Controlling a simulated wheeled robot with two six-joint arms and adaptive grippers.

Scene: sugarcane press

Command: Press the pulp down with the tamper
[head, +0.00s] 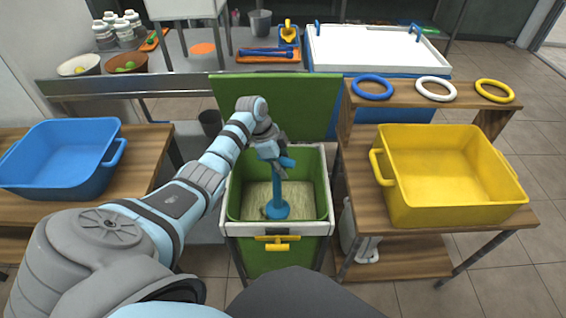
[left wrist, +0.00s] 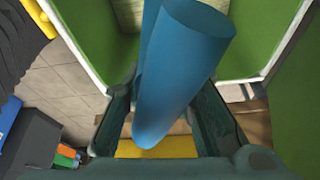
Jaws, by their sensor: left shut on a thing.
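A blue tamper (head: 277,188) stands about upright inside the green bin (head: 235,197). Its round foot is low in the bin, on or just above the pale pulp (head: 251,200); I cannot tell whether it presses on it. My left gripper (head: 280,160) is shut on the tamper's upper part, over the bin opening. In the left wrist view the blue tamper handle (left wrist: 180,60) runs between the fingers (left wrist: 165,125) and hides much of the bin. The right gripper is not in view.
The bin's green lid (head: 290,105) stands open behind it. A yellow tub (head: 450,205) is on the wooden table at the right, below a shelf with blue, white and yellow rings (head: 435,90). A blue tub (head: 60,165) is on the left table.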

